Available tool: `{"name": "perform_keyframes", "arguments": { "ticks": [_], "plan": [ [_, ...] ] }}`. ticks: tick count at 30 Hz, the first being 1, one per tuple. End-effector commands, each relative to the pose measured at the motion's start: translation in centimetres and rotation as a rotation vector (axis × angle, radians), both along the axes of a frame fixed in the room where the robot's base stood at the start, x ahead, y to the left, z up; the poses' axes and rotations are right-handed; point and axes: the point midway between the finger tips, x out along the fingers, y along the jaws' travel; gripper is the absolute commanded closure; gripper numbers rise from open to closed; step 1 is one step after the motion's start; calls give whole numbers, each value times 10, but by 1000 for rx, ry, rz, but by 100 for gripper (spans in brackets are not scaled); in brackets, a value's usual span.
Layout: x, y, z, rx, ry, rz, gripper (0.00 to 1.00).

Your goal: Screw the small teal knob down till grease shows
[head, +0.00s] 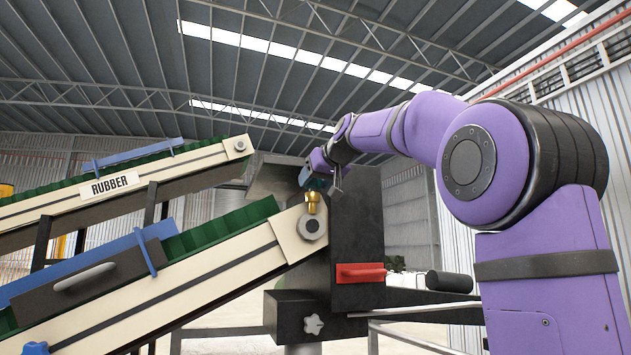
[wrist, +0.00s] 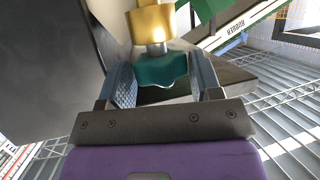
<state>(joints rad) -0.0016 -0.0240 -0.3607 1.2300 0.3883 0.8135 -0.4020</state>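The teal knob (wrist: 161,70) is a small lobed knob under a brass cup (wrist: 150,22) in the wrist view, joined to it by a short pale neck. My gripper (wrist: 162,78) has one finger on each side of the knob, and the knob fills the gap between the fingertips, so it looks shut on the knob. In the head view the brass cup (head: 312,202) stands upright on the end of the lower conveyor, with my gripper (head: 311,178) just above it. The knob is small and dark there, partly hidden by the fingers. I see no grease.
The lower conveyor (head: 170,283) with green belt and the upper one, labelled RUBBER (head: 110,186), slope up from the left. A dark machine box (head: 357,235) with a red handle (head: 361,273) stands close to the right of the cup. A pale star knob (head: 314,324) sits below.

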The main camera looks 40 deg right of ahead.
Motion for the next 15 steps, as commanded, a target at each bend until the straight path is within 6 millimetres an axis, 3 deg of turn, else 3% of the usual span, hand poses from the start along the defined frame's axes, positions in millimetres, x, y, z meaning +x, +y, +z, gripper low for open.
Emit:
{"name": "perform_keyframes", "arguments": {
  "ticks": [1,4,15],
  "plan": [
    [0,0,0,0,0,0,53],
    [0,0,0,0,0,0,75],
    [0,1,0,0,2,-38,75]
  ]
}}
